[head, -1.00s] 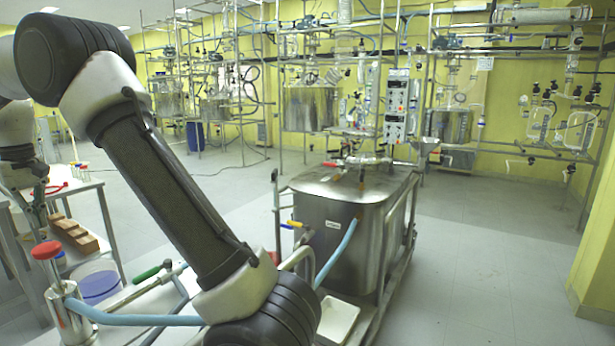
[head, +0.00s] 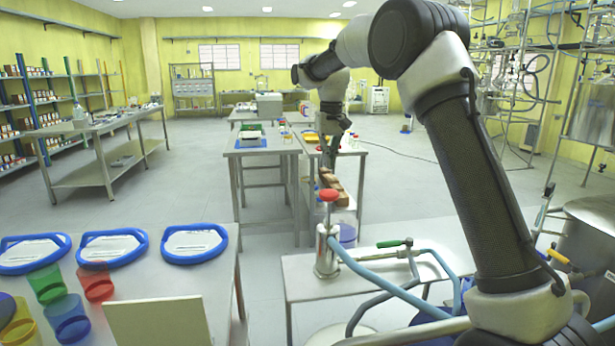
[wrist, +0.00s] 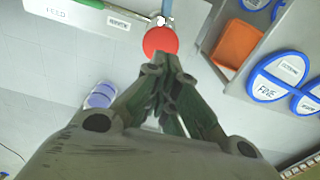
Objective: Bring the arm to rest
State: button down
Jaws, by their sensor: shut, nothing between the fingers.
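My arm (head: 480,170) is raised and bent in the head view, with the elbow high and the forearm reaching away to the left. My gripper (head: 328,160) hangs pointing down at its far end. In the wrist view my gripper (wrist: 162,68) has its fingers together, with nothing between them. A red knob (head: 329,195) on a metal cylinder stands below the gripper in the head view. The red knob (wrist: 160,40) also shows just past the fingertips in the wrist view. I cannot tell the exact gap between them.
A blue hose (head: 375,270) and a green-handled valve (head: 395,243) sit on the bench near the cylinder. Blue-rimmed trays (head: 112,248) and coloured cups (head: 97,285) are on the left table. A steel vessel (head: 590,225) stands at right. Open floor (head: 190,190) lies at left.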

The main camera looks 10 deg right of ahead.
jog(key=s+d+f, duration=0.1)
jog(key=s+f, duration=0.3)
jog(key=s+d+r+t, duration=0.1)
jog(key=s+d, duration=0.3)
jog(key=s, duration=0.9)
jog(key=s+d+r+t, duration=0.1)
jog(key=s+d, duration=0.4)
jog(key=s, duration=0.7)
jog(key=s+d+r+t, duration=0.2)
jog(key=s+d, duration=0.3)
jog(key=s, duration=0.8)
jog(key=shift+s+r+m, duration=0.3)
jog(key=shift+r, duration=0.05)
